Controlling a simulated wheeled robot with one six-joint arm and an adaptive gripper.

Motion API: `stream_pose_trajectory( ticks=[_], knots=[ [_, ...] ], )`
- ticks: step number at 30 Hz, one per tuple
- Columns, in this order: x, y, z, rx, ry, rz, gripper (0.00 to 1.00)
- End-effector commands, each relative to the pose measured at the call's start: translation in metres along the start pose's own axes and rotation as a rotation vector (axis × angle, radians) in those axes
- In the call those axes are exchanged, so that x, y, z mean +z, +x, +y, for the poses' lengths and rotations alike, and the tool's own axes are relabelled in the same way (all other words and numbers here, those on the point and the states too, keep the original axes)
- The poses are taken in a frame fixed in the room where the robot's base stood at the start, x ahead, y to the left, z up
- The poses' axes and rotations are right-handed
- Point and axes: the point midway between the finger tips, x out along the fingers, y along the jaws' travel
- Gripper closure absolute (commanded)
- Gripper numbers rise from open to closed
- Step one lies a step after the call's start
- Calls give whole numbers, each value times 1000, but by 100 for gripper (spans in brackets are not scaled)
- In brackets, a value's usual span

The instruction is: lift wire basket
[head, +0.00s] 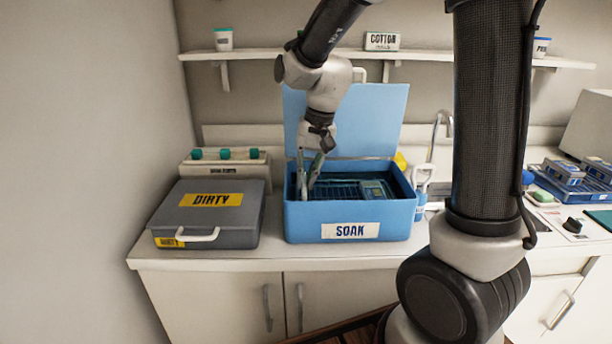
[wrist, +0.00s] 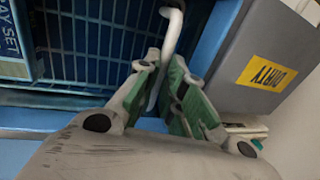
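The blue soak bin (head: 294,222), labelled SOAK, stands open on the counter with its lid (head: 352,115) raised behind it. The dark blue wire basket (head: 335,189) is inside the bin. Its grid also shows in the wrist view (wrist: 85,50). My gripper (head: 309,190) points down into the left part of the bin. In the wrist view the green-padded fingers of my gripper (wrist: 166,60) stand on either side of a white, curved handle (wrist: 172,32). I cannot tell whether both pads touch it. The basket appears low in the bin.
A grey DIRTY box (head: 240,233) with a white handle stands left of the bin and also shows in the wrist view (wrist: 240,95). A faucet (head: 436,135) is right of the bin. A shelf (head: 265,54) runs behind. Blue cassettes (head: 565,173) lie far right.

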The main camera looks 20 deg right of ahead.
Motion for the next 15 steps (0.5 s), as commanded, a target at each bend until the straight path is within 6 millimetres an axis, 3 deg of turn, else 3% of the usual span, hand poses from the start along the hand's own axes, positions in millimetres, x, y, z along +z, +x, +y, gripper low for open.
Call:
stream_pose_trajectory(
  ticks=[8, 15],
  knots=[
    [-1, -7, -2, -2, -1, 3, 100],
    [-1, -57, -12, -4, -1, 5, 100]
  ],
)
